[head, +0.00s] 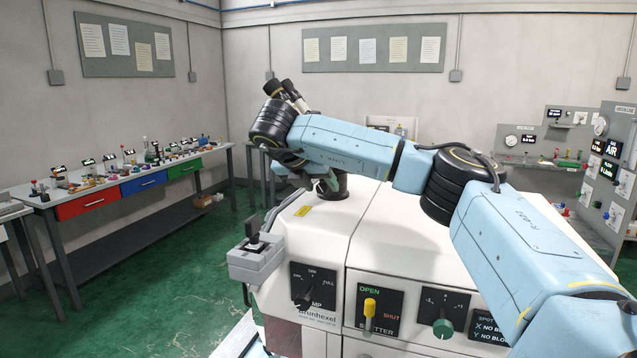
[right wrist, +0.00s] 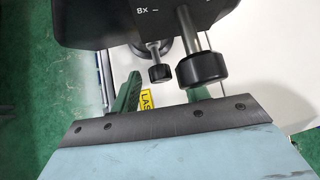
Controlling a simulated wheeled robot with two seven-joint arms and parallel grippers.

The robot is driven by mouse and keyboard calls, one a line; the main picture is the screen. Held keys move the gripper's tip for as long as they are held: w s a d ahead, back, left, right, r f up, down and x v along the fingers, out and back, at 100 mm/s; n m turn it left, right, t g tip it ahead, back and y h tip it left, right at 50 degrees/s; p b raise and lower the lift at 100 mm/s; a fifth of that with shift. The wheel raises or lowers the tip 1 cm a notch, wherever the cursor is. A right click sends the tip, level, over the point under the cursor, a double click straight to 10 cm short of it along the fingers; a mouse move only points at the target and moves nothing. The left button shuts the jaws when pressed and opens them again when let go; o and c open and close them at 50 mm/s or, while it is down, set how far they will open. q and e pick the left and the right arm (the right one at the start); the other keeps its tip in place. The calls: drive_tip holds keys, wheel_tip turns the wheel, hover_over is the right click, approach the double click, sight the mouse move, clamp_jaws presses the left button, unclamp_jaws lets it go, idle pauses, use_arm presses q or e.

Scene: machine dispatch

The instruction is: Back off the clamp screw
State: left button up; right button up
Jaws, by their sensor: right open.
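In the right wrist view a small black knob on a thin metal shaft (right wrist: 159,72) and a larger black knob on a thicker shaft (right wrist: 208,69) stick out below a dark housing marked 8x (right wrist: 130,18). I cannot tell for sure which is the clamp screw. My right gripper (right wrist: 163,87) is open, with its green fingers apart. The small knob shows between the fingers; the large knob partly covers the right finger. No contact is visible. In the head view my right gripper (head: 325,186) is over the white machine, beneath my arm, largely hidden. My left gripper is not in view.
The white machine (head: 310,238) has a joystick box (head: 256,262), a yellow shutter lever (head: 369,308) and a green knob (head: 443,328) in front. Dark eyepieces (head: 287,90) show beyond my right arm. A bench with coloured drawers (head: 145,184) stands left, across open green floor.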

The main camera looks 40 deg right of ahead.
drive_tip(key=c, duration=1)
drive_tip(key=shift+g, duration=0.3)
drive_tip(key=shift+w+a+r+n+g+h+p, duration=0.1)
drive_tip(key=shift+w+a+n+g+h+p, duration=0.1)
drive_tip(key=shift+n+g+h+p, duration=0.6)
drive_tip(key=p, duration=0.3)
drive_tip(key=shift+w+g, duration=0.1)
drive_tip(key=shift+g, duration=0.3)
drive_tip(key=shift+w+n+g+h+p, duration=0.1)
drive_tip(key=shift+n+g+h+p, duration=0.35)
drive_tip(key=shift+p, duration=0.2)
drive_tip(key=shift+f+n+g+h, duration=0.25)
drive_tip(key=shift+f+g+h, duration=0.05)
drive_tip(key=shift+g+h, duration=0.05)
